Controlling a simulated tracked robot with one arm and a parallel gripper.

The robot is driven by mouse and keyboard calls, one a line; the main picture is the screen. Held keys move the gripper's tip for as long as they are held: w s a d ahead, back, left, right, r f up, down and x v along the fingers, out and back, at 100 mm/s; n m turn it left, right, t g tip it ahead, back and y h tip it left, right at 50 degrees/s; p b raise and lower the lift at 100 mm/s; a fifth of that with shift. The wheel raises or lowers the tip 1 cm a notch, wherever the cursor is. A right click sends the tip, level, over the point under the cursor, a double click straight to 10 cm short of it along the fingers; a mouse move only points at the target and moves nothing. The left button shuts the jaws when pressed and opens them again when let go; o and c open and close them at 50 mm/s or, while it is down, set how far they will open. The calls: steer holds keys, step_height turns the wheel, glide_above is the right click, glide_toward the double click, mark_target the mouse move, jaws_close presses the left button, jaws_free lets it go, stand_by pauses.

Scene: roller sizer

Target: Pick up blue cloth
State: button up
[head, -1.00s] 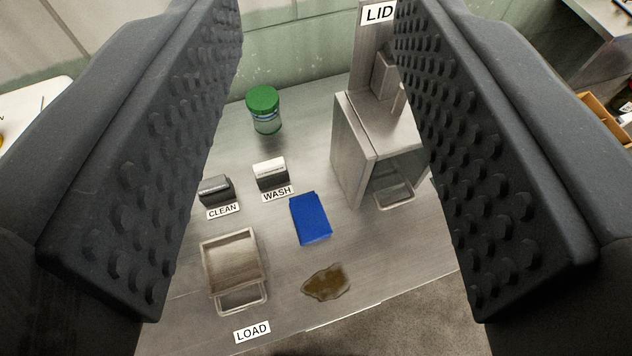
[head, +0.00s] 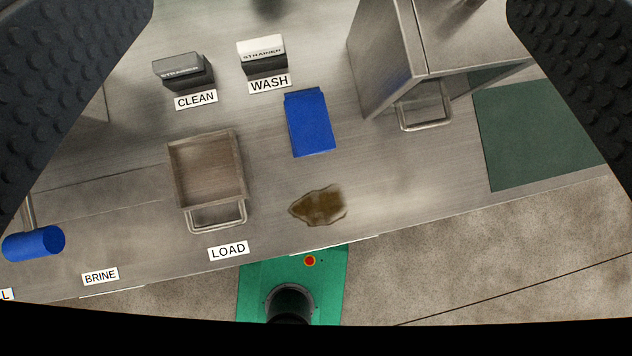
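The blue cloth (head: 310,123) lies flat and folded on the metal bench, near the middle of the head view. A brown spill (head: 318,205) is on the bench just below it in the picture. My gripper (head: 325,40) shows as two dark studded fingers, at the upper left and upper right edges. They are wide apart with nothing between them, and the cloth lies beyond them, untouched. The fingertips are partly out of frame.
The CLEAN strainer block (head: 183,72) and WASH strainer block (head: 262,55) stand behind the cloth. A tray with a handle (head: 241,165) is left, a metal housing (head: 385,55) right. A blue-ended handle (head: 33,243) is far left. The bench front edge runs below the spill.

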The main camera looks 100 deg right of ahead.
steer(key=w+f+n+g, duration=0.1)
steer(key=w+f+g, duration=0.3)
steer(key=f, duration=0.9)
steer(key=n+g+b, duration=0.1)
steer(key=g+b, duration=0.2)
steer(key=g, duration=0.2)
glide_above(309, 122)
step_height(309, 122, down, 24)
steer(key=shift+d, duration=0.1)
steer(key=shift+f, duration=2.65)
steer(key=c, duration=1.1)
